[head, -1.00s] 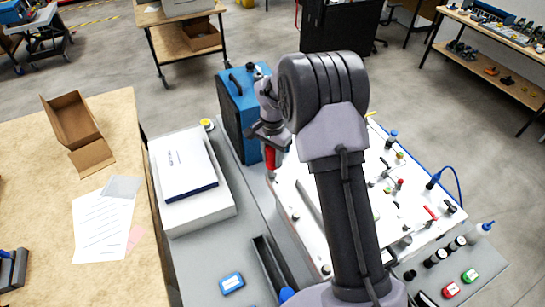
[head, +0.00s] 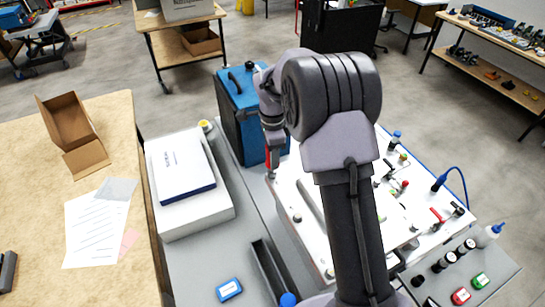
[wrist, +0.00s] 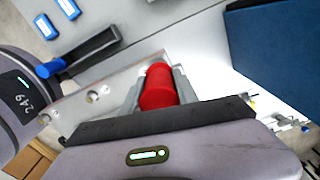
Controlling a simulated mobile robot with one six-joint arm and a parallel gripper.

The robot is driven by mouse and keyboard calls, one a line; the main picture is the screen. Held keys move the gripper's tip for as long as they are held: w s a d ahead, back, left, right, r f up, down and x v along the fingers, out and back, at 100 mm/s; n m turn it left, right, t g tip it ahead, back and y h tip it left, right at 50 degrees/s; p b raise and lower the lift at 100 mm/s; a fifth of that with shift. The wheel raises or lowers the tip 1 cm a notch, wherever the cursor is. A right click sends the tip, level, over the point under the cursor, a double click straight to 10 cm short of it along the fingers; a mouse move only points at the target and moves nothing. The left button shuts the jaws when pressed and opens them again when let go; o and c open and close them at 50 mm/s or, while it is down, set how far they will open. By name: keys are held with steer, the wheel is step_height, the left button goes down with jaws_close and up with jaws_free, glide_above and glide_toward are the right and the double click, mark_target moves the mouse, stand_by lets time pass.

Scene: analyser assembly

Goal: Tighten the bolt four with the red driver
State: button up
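The red driver (wrist: 158,87) stands between the fingers of my gripper (wrist: 155,95) in the wrist view, and the gripper is shut on its handle. In the head view the red handle (head: 268,157) shows partly below my wrist, over the far left corner of the white panel (head: 283,196). A bolt (head: 271,177) sits near that corner, close under the driver. Other bolts (head: 297,218) (head: 329,272) line the panel's left edge. Two bolt heads (wrist: 92,96) (wrist: 45,118) show in the wrist view. The driver's tip is hidden, so I cannot tell if it touches a bolt. No bolt number is readable.
A blue case (head: 235,110) stands just behind my gripper. A white box with a booklet (head: 182,165) lies left. A dark open channel (head: 270,270) and a blue item (head: 229,289) are at the front. My arm hides part of the panel.

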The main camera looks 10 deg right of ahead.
steer(key=shift+o, duration=1.4)
steer(key=n+p, duration=0.1)
steer(key=n, duration=0.1)
steer(key=n+p, duration=0.1)
steer(key=n, duration=0.1)
steer(key=shift+r, duration=0.3)
steer(key=n+p, duration=0.2)
steer(key=n, duration=0.4)
steer(key=n+p, duration=0.1)
steer(key=n, duration=0.2)
steer(key=n+p, duration=0.2)
steer(key=n, duration=0.4)
steer(key=n+p, duration=0.1)
steer(key=n, duration=0.2)
steer(key=shift+f, duration=0.1)
steer(key=shift+f+n, duration=0.25)
steer(key=shift+n, duration=0.75)
